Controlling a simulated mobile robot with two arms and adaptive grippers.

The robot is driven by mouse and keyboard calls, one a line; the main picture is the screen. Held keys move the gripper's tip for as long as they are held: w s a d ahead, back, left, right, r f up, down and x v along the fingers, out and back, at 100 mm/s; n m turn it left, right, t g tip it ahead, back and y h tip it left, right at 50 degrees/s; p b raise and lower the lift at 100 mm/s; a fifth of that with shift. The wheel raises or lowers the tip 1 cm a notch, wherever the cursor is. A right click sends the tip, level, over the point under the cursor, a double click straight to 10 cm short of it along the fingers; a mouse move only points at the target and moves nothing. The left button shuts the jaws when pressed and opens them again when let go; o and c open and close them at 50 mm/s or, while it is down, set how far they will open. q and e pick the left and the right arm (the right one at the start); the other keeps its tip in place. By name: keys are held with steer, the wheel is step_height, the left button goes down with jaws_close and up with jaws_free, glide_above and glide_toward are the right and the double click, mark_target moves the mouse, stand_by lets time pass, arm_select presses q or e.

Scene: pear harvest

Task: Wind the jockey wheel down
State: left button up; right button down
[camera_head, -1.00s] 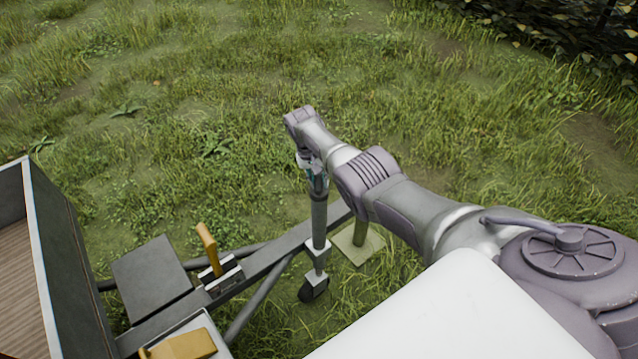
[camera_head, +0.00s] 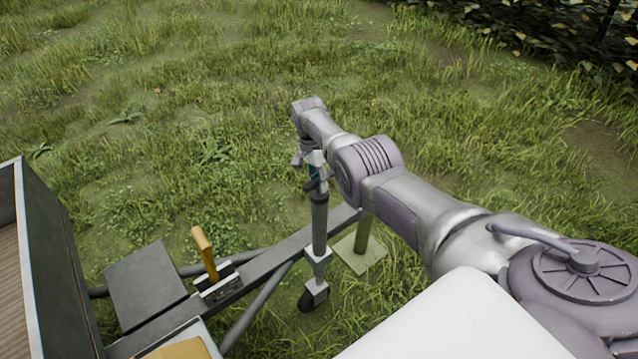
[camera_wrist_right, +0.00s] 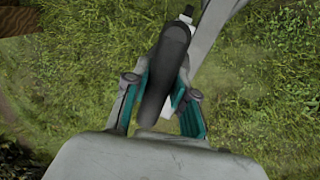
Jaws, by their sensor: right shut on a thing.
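The jockey wheel's grey post (camera_head: 319,228) stands upright beside the trailer drawbar, with its small dark wheel (camera_head: 307,299) low down near the grass. My right gripper (camera_head: 315,172) is at the top of the post, where the winding handle is. In the right wrist view, a dark handle grip (camera_wrist_right: 165,75) lies between the teal-padded fingers of my right gripper (camera_wrist_right: 160,100), which is shut on it. The crank arm below the grip is mostly hidden in the head view. My left gripper is not in view.
The trailer drawbar (camera_head: 278,254) runs diagonally, carrying a yellow lever (camera_head: 204,252) and a dark flat plate (camera_head: 146,283). A grey-walled trailer box (camera_head: 50,270) is at left. A post on a pale square pad (camera_head: 361,254) stands right of the wheel. Open grass lies behind.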

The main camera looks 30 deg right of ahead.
steer(key=shift+m, duration=0.5)
steer(key=c, duration=0.9)
jaws_free()
steer(key=shift+c, duration=0.2)
step_height(320, 180, up, 12)
steer(key=w, duration=0.2)
steer(key=shift+w, duration=0.2)
steer(key=shift+f, duration=0.15)
